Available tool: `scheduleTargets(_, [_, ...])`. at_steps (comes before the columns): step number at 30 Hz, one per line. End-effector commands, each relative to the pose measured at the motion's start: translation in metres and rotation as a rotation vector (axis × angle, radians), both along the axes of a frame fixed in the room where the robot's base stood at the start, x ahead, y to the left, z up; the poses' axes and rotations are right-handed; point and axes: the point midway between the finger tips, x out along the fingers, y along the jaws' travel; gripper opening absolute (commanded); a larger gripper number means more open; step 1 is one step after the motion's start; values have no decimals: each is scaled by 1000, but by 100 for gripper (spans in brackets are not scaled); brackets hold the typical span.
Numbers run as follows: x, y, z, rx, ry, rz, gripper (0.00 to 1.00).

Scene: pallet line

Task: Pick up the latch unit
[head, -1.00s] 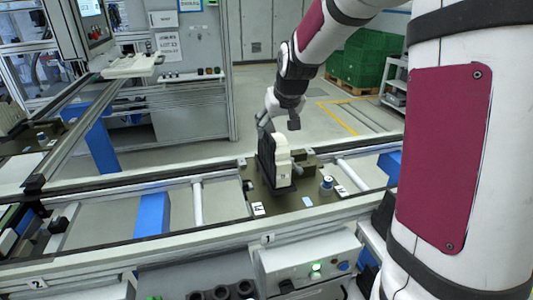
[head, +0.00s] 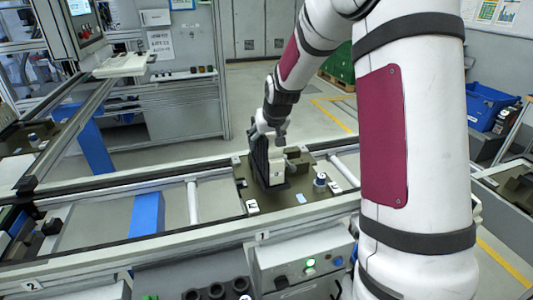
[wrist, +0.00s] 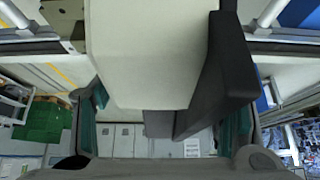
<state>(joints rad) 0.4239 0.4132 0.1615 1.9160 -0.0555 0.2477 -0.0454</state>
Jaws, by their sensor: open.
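The latch unit (head: 275,172), a cream-white block with a black plate along its left side, stands upright on the dark pallet plate (head: 312,200) on the line. My gripper (head: 268,134) is at the top of the unit, pointing down. In the wrist view the unit's pale body (wrist: 150,55) and black part (wrist: 228,65) fill the space between the two spread fingers of my gripper (wrist: 163,118). The fingers are open, one on each side of the unit. Whether either finger touches it cannot be told.
A blue-topped peg (head: 320,180) stands on the plate right of the unit. The conveyor's front rail (head: 200,236) and a control box with a green light (head: 305,268) are nearer me. A blue bin (head: 488,105) is at far right.

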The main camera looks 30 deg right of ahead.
Motion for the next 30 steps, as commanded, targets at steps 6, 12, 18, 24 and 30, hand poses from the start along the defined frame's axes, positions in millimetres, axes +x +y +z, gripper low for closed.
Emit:
scheduleTargets(6, [0,0,0,0,1,0,27])
scheduleTargets(12, [0,0,0,0,1,0,0])
scheduleTargets(18, [0,0,1,0,-1,0,0])
scheduleTargets(24, [1,0,20,-1,-5,-1,0])
scheduleTargets(30, [1,-1,59,-2,-7,-1,0])
